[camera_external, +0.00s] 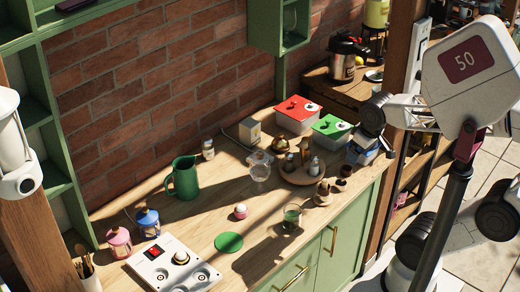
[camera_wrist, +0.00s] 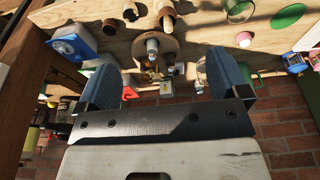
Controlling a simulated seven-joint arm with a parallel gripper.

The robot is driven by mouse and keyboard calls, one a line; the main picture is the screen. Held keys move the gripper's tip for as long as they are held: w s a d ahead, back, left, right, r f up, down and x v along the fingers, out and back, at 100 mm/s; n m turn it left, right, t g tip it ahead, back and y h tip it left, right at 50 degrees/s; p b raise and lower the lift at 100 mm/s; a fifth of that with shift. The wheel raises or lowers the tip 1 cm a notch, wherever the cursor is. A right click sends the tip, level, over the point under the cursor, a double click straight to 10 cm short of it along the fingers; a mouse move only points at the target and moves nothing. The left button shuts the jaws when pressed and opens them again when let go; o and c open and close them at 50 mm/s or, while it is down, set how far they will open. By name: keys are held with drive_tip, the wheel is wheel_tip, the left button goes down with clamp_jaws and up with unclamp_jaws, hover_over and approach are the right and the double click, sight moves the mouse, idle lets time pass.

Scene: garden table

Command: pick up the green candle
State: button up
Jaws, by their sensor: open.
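The green candle (camera_external: 292,214) appears to be the short green glass near the front edge of the table. It stands upright, and it also shows at the top of the wrist view (camera_wrist: 240,10). My gripper (camera_wrist: 163,72) is open, with its two blue-grey fingers wide apart and nothing held between them. In the external view my gripper (camera_external: 373,115) is up at the table's right end, well apart from the candle. Its fingers are hard to make out there.
A round wooden tray (camera_external: 302,177) with small bottles stands behind the candle. Small brown cups (camera_external: 323,190) stand to its right. A green disc (camera_external: 228,242) and a pink jar (camera_external: 240,211) are to its left. A green pitcher (camera_external: 183,177) and lidded boxes (camera_external: 298,110) stand farther back.

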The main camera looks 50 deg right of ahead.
drive_tip(key=w+f+n+t, duration=0.1)
drive_tip(key=w+f+t, duration=0.2)
drive_tip(key=w+f, duration=0.3)
drive_tip(key=n+t+y, duration=0.5)
drive_tip(key=n+y, duration=0.1)
drive_tip(key=y, duration=0.2)
approach(292, 218)
drive_tip(key=w, duration=0.1)
drive_tip(key=w+d, duration=0.1)
drive_tip(key=w+d+f, duration=0.1)
drive_tip(key=w, duration=0.1)
drive_tip(key=shift+w+d, duration=0.1)
drive_tip(key=shift+d, duration=0.1)
drive_tip(key=shift+s+a+f+n, duration=0.35)
drive_tip(key=shift+a+n, duration=0.05)
drive_tip(key=shift+a, duration=0.1)
drive_tip(key=shift+y, duration=0.3)
drive_tip(key=shift+x, duration=1.3)
